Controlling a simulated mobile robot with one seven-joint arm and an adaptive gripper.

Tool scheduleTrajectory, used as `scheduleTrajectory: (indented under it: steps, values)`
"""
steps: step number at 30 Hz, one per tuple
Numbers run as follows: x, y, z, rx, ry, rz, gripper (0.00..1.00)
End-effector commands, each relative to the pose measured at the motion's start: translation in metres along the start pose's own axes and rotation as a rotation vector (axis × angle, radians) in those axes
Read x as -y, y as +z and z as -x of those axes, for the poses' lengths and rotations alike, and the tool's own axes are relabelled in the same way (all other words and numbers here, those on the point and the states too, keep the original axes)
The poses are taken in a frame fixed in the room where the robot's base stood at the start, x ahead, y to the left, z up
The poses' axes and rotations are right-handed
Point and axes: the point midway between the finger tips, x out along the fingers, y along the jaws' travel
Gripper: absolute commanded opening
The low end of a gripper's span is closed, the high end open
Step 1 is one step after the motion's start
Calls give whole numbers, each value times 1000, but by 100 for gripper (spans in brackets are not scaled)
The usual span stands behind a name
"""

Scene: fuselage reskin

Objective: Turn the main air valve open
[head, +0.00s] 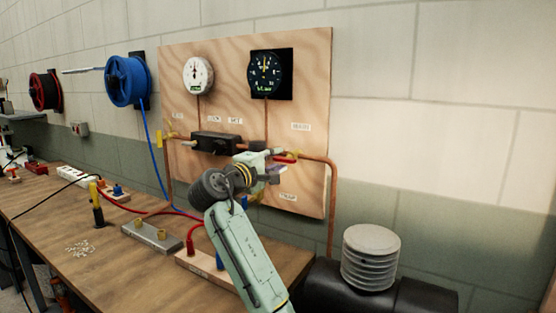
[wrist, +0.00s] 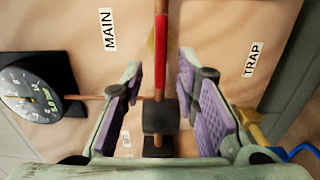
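The main air valve shows a red lever (wrist: 161,62) in the wrist view, lying in line with the copper pipe beside the MAIN label (wrist: 109,30). The red lever also shows in the head view (head: 287,158), just right of my gripper (head: 266,160). In the wrist view my gripper (wrist: 158,88) is open, its purple-padded fingers on either side of the pipe line and the lever's lower end. There is a visible gap between each finger and the lever. A dark block (wrist: 160,115) sits on the pipe below the lever. My arm hides part of the board in the head view.
The plywood board (head: 315,80) carries a white gauge (head: 198,75), a black gauge (head: 265,74) and a black regulator-like block (head: 216,143). A TRAP label (wrist: 251,59) and a yellow valve handle (wrist: 252,127) are at right in the wrist view. The bench (head: 140,280) holds several tools and fittings.

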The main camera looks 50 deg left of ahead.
Motion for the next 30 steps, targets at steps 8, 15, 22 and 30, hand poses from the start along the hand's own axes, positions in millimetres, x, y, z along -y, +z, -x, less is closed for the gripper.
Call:
scheduleTrajectory:
  steps: [8,15,22,30]
  values:
    - [-1,0,60,-3,2,-1,28]
    - [0,0,95,-1,2,-1,28]
    - [0,1,103,0,1,0,28]
    - [0,0,102,0,1,0,28]
